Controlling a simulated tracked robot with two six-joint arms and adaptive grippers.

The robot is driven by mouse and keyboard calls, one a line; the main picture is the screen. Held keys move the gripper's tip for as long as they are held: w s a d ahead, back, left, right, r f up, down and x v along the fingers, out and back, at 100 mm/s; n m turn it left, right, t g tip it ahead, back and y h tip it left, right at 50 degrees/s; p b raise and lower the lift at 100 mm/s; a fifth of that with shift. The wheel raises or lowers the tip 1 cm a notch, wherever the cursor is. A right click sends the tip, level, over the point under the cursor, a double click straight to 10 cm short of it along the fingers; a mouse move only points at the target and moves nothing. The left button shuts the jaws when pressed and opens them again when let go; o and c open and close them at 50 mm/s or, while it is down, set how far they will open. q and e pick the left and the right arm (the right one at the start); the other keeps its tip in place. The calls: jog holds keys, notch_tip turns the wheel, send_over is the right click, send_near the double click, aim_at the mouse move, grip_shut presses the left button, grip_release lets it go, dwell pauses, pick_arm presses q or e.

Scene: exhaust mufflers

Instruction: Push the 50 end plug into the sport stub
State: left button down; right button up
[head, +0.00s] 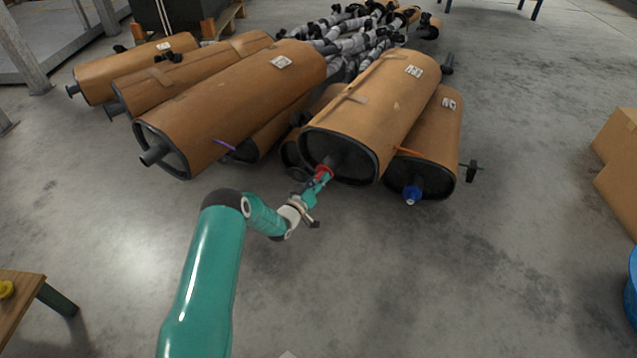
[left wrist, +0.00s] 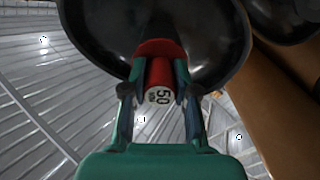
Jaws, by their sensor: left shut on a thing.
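The 50 end plug (left wrist: 160,74) is red with a pale end face marked "50". My left gripper (left wrist: 160,88) is shut on it, one finger on each side. In the head view the red plug (head: 322,170) is at the lower end of the front middle muffler, in line with its short dark stub (head: 328,161). The plug's wide red flange faces the muffler's black end plate (left wrist: 95,25) in the left wrist view. The flange hides the stub there, so I cannot tell how deep the plug sits. My right gripper is not in view.
Several brown-wrapped mufflers (head: 235,90) lie around. A blue plug (head: 412,194) sits on the stub of the muffler to the right. A purple rod (head: 224,144) and an orange one (head: 408,152) stick out nearby. The floor in front (head: 400,280) is clear.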

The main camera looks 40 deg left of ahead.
pick_arm(q)
jog(key=shift+w, duration=0.2)
jog(key=c, duration=0.8)
grip_release()
jog(key=shift+s, duration=0.1)
jog(key=s, duration=1.2)
jog(key=shift+d, duration=0.35)
jog(key=shift+w, duration=0.1)
